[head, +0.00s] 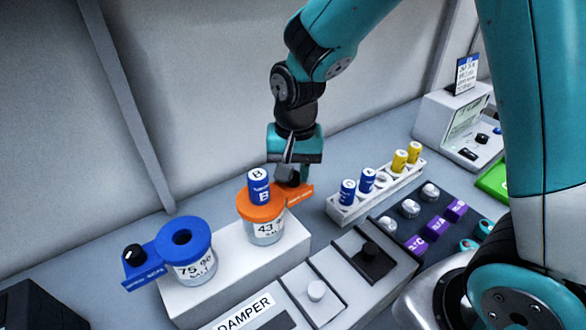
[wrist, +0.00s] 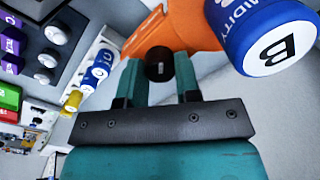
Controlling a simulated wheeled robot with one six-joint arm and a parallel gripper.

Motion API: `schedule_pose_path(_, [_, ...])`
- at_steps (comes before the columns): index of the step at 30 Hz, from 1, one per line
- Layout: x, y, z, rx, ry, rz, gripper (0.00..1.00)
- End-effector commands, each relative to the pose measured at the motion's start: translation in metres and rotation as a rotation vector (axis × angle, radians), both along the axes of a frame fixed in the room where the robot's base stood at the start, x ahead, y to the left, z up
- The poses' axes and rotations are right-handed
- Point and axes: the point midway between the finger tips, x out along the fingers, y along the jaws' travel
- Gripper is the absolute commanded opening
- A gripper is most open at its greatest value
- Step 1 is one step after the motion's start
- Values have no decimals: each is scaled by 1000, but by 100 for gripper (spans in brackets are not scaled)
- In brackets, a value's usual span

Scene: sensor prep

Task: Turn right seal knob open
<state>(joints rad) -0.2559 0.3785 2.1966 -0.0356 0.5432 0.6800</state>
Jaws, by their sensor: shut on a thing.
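The right jar (head: 266,229) has an orange lid (head: 262,210) with a side arm. The black right seal knob (wrist: 158,65) sits on that orange arm (wrist: 180,28). My gripper (head: 295,176) points down over the arm, its teal fingers on either side of the knob and shut on it. The fingers largely hide the knob in the head view. A blue cylinder marked B (head: 260,186) stands in the lid's opening; it is also large in the wrist view (wrist: 262,35). The left jar (head: 193,265) has a blue lid with an empty hole and its own black knob (head: 133,253).
Both jars stand on a white block (head: 225,273). A white rack (head: 380,187) with blue and yellow cylinders stands to the right. A dark panel (head: 424,212) holds knobs and purple pieces. A DAMPER panel (head: 316,312) is in front, a device (head: 462,125) at the far right.

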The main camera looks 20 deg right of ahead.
Motion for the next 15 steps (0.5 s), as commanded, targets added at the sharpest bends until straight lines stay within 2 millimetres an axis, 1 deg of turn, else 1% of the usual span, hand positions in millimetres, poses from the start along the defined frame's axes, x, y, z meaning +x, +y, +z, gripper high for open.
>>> schedule_pose_path(11, [1,0,0,0,-2,-4,7])
schedule_pose_path(12, [1,0,0,0,-2,-4,37])
schedule_pose_path(14, [1,0,0,0,-2,-4,51])
schedule_pose_path(15, [0,0,0,0,-2,-4,56])
